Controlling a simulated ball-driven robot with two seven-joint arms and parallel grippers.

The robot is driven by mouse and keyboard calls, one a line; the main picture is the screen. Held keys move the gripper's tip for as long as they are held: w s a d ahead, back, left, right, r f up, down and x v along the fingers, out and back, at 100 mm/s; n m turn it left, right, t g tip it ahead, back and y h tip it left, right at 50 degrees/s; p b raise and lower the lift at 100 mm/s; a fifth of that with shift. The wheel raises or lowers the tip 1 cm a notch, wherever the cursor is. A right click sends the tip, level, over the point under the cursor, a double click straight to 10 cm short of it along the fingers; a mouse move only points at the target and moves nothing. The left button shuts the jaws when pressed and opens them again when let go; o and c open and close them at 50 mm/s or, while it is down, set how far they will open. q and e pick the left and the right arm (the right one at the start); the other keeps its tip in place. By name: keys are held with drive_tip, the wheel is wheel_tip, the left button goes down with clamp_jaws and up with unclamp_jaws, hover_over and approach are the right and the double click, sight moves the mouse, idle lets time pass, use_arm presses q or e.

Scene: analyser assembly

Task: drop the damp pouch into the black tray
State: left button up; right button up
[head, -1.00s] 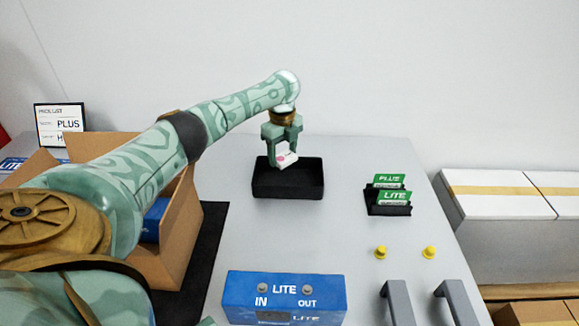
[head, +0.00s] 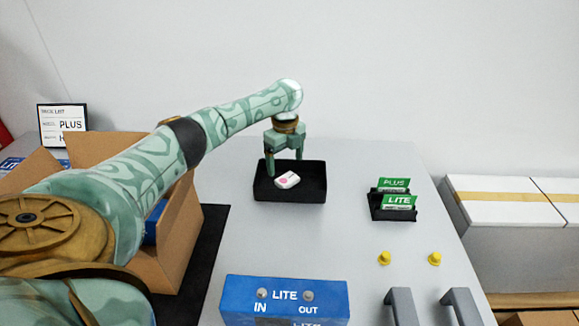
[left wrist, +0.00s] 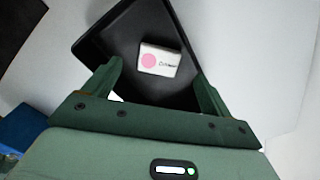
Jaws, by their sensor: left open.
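The damp pouch (head: 287,180) is a small white packet with a pink round mark. It lies inside the black tray (head: 290,196), which stands at the back middle of the table. My left gripper (head: 284,170) is open just above the tray, its fingers apart and clear of the pouch. In the left wrist view the pouch (left wrist: 160,60) shows beyond the open fingers, on the floor of the tray (left wrist: 112,38). My right gripper is not in these views.
An open cardboard box (head: 180,243) stands on a black mat (head: 207,262) at the left. A blue LITE unit (head: 284,297) is at the front. A black holder with green cards (head: 398,201), yellow knobs (head: 385,258) and grey handles (head: 401,306) are at the right.

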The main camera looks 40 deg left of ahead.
use_arm(q)
wheel_tip(320, 180, up, 16)
drive_tip(key=p, duration=0.6)
drive_tip(key=shift+p, duration=0.35)
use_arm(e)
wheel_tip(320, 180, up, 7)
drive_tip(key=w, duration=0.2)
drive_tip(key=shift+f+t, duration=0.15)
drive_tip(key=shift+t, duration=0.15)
